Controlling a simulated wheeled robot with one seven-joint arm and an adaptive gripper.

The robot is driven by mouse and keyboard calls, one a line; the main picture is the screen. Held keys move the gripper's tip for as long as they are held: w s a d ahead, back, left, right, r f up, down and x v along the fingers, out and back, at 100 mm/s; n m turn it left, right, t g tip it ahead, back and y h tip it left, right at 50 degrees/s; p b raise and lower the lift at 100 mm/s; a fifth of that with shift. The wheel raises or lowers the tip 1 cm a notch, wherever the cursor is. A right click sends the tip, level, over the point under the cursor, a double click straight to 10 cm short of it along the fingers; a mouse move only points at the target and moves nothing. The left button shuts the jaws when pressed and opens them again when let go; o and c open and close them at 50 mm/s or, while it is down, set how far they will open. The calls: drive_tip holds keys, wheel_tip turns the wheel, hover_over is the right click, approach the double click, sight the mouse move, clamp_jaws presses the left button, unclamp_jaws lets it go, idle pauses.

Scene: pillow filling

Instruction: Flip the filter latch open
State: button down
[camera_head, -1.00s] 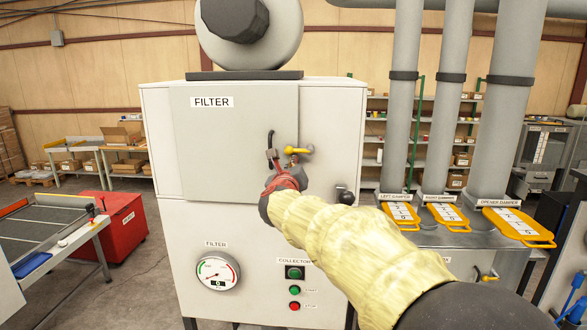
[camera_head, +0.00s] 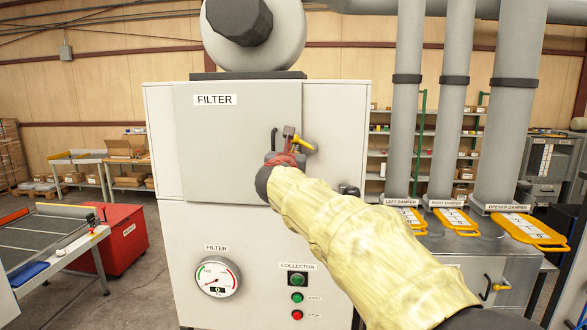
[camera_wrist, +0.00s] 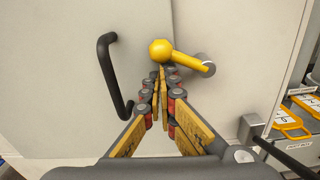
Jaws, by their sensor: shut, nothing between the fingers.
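The filter latch (camera_head: 304,144) is a yellow lever with a ball end, on the grey cabinet beside the filter door (camera_head: 235,150). In the wrist view the latch (camera_wrist: 188,60) slopes from its ball at the upper left down to a grey pivot at the right, near the door's edge. My gripper (camera_head: 289,132) is shut and empty. In the wrist view my gripper's fingertips (camera_wrist: 160,72) are just below the ball; I cannot tell whether they touch it. The black door handle (camera_wrist: 108,75) is left of the fingers.
A gauge (camera_head: 217,277) and collector buttons (camera_head: 297,297) are lower on the cabinet. Yellow damper handles (camera_head: 457,221) stand to the right, below grey pipes.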

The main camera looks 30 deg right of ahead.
sight(294, 141)
drive_tip(key=r+m+b, duration=0.1)
drive_tip(key=m, duration=0.1)
drive_tip(key=r+m+b, duration=0.1)
drive_tip(key=m, duration=0.1)
drive_tip(key=r+m+b, duration=0.1)
drive_tip(key=m+b, duration=0.1)
drive_tip(key=shift+s+d+r, duration=0.1)
drive_tip(key=shift+s+d, duration=0.1)
drive_tip(key=shift+d, duration=0.05)
drive_tip(key=shift+s+d+r+m+b, duration=0.2)
drive_tip(key=shift+r+m+b, duration=0.15)
drive_tip(key=shift+m, duration=0.55)
drive_tip(key=shift+s+d+r+m+b, duration=0.1)
drive_tip(key=shift+d+r+m+b, duration=0.25)
drive_tip(key=shift+m, duration=0.55)
drive_tip(key=shift+s+d+r+m+b, duration=0.15)
drive_tip(key=shift+r+m+b, duration=0.25)
drive_tip(key=shift+m, duration=0.5)
